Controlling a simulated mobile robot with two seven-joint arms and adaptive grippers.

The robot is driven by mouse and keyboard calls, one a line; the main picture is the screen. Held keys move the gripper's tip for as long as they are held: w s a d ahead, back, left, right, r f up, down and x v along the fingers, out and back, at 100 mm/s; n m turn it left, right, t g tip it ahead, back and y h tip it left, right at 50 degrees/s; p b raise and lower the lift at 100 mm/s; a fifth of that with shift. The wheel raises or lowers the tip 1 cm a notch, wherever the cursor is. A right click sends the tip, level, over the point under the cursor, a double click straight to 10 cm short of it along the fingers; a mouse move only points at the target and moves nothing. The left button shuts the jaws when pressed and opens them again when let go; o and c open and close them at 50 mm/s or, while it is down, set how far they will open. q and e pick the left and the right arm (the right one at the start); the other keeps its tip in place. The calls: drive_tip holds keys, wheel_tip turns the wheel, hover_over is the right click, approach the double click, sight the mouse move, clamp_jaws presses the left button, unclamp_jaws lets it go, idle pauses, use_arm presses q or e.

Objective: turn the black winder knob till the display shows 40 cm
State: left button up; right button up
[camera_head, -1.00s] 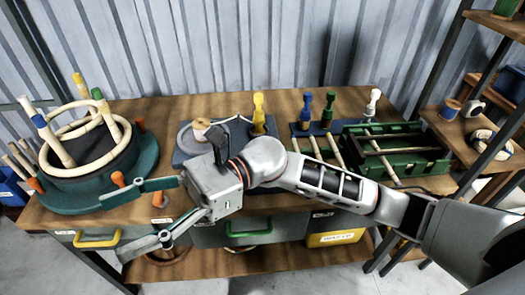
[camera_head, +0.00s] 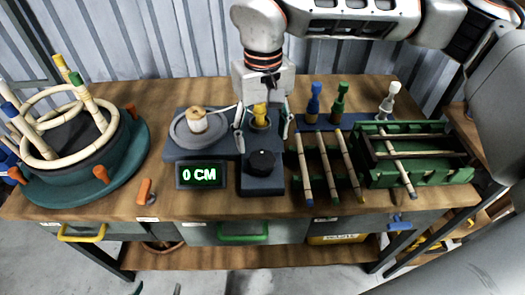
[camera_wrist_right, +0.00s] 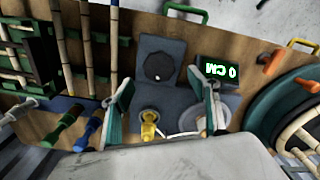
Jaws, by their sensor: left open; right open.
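The black winder knob (camera_head: 261,163) sits on a dark block at the table's front middle; it also shows in the right wrist view (camera_wrist_right: 158,67). The display (camera_head: 200,174), left of the knob, reads 0 CM in green; it also shows in the wrist view (camera_wrist_right: 219,71). My right gripper (camera_head: 263,143) points down just behind the knob, fingers spread either side of a yellow peg-like piece (camera_head: 260,116). In the wrist view the open fingers (camera_wrist_right: 166,84) point toward the knob, with nothing between their tips. Only the fingertips of my left gripper (camera_head: 157,290) show, apart, at the bottom edge.
A spool (camera_head: 196,122) stands on a grey disc left of the knob. Several rods (camera_head: 326,168) and a green rack (camera_head: 440,165) lie right. A round former with rattan rings (camera_head: 70,150) fills the left. An orange-handled piece (camera_head: 144,192) lies near the front edge.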

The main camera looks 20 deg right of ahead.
sight(263, 161)
drive_tip(key=shift+w+d+f, duration=0.1)
drive_tip(key=shift+d+f, duration=0.05)
drive_tip(key=shift+f, duration=0.05)
wheel_tip(263, 161, down, 7)
drive_tip(key=shift+f+b, duration=0.15)
drive_tip(key=shift+b, duration=0.15)
drive_tip(key=c, duration=1.1)
